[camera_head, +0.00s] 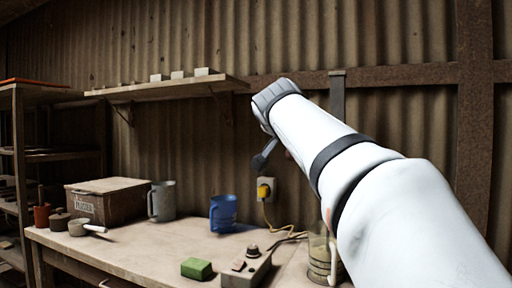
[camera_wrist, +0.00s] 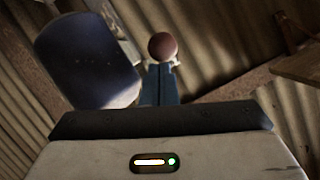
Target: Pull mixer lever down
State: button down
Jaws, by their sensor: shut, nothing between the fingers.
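In the wrist view a reddish-brown ball knob (camera_wrist: 163,46) stands just beyond the tips of my gripper (camera_wrist: 160,72). It looks like the mixer lever's end. Whether the fingers touch it is unclear. The gripper is shut and empty. A dark blue rounded body (camera_wrist: 88,60) is left of the knob, possibly part of the mixer. In the head view my gripper (camera_head: 264,156) shows as a dark tip below my white wrist, above the bench. My arm hides most of the mixer area. A clear ribbed container (camera_head: 319,258) shows partly beside my arm on the bench.
On the bench (camera_head: 140,243) are a control box (camera_head: 246,270), a green block (camera_head: 196,268), a blue mug (camera_head: 223,213), a grey mug (camera_head: 161,201) and a wooden box (camera_head: 108,200). A yellow plug (camera_head: 264,191) with cable sits at the wall. A shelf (camera_head: 165,89) hangs above.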

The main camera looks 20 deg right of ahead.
notch_tip(320, 180, down, 8)
jog(key=w+d+b, duration=0.1)
jog(key=b, duration=0.4)
jog(key=shift+r, duration=0.2)
jog(key=shift+w+f+b, duration=0.15)
jog(key=shift+f+b, duration=0.05)
jog(key=shift+b, duration=0.1)
jog(key=r+p+v, duration=0.1)
jog(key=p+v, duration=0.1)
jog(key=v, duration=0.7)
jog(key=s+a+f+n+g+y+p, duration=0.4)
jog(key=s+p, duration=0.4)
jog(key=p, duration=0.9)
jog(key=s+a+f+n+g+y+p, duration=0.4)
jog(key=s+a+f+n+p, duration=0.3)
jog(key=p, duration=1)
jog(key=shift+s+f+n+g, duration=0.6)
jog(key=shift+s+f+n, duration=0.05)
jog(key=shift+n, duration=0.25)
